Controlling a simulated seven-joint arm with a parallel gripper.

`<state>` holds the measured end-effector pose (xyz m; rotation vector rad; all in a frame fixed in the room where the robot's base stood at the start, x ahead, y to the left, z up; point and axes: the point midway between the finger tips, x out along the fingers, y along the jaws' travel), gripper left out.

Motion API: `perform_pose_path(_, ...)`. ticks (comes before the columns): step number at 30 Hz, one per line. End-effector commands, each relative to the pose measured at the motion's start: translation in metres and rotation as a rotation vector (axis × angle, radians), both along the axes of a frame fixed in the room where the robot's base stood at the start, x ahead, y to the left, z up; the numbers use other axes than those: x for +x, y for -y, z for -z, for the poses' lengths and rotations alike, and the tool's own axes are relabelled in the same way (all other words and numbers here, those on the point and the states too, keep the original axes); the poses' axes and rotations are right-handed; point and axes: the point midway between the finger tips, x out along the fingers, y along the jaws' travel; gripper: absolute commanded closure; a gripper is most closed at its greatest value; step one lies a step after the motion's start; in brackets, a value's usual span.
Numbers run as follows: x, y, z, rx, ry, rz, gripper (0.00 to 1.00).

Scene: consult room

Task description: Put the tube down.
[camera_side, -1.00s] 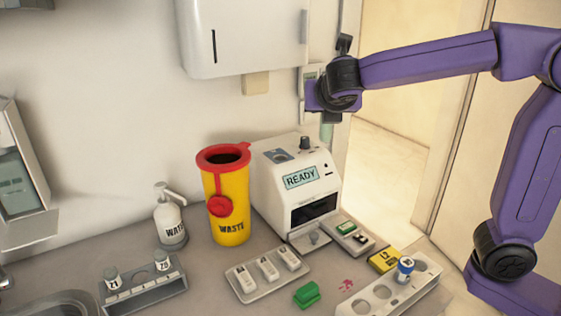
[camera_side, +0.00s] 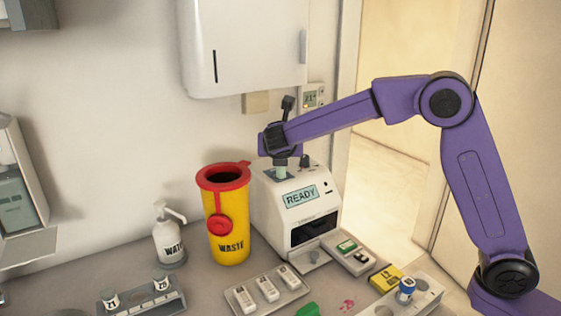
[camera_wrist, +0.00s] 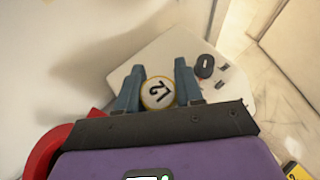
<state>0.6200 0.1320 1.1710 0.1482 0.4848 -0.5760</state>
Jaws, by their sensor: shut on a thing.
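My gripper (camera_wrist: 158,72) is shut on a tube, its fingers on either side of the round pale cap (camera_wrist: 158,94) with a yellow rim. The cap's mark reads like "L2", turned round in the wrist view. In the side view my gripper is over the left part of the top of the white analyser (camera_side: 265,205), whose screen says READY. A pale green piece (camera_side: 281,173) shows under the gripper, just at the analyser's top. I cannot tell whether the tube's lower end is inside an opening there.
A yellow waste bin (camera_side: 228,225) with a red rim stands left of the analyser. A dark knob (camera_side: 304,161) rises from the analyser's top, right of my gripper. In front are a cartridge tray (camera_side: 243,299), a yellow block (camera_side: 386,277) and a rack (camera_side: 430,290) holding a blue-capped tube (camera_side: 406,286).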

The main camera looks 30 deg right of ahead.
Motion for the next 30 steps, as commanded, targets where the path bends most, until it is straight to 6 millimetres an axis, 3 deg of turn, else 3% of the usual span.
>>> perform_pose_path(7, 0.002, 0.0, 0.031, -0.002, -0.002, 0.001, 0.97)
perform_pose_path(30, 0.002, -0.001, 0.046, 0.0, -0.004, 0.0, 0.97)
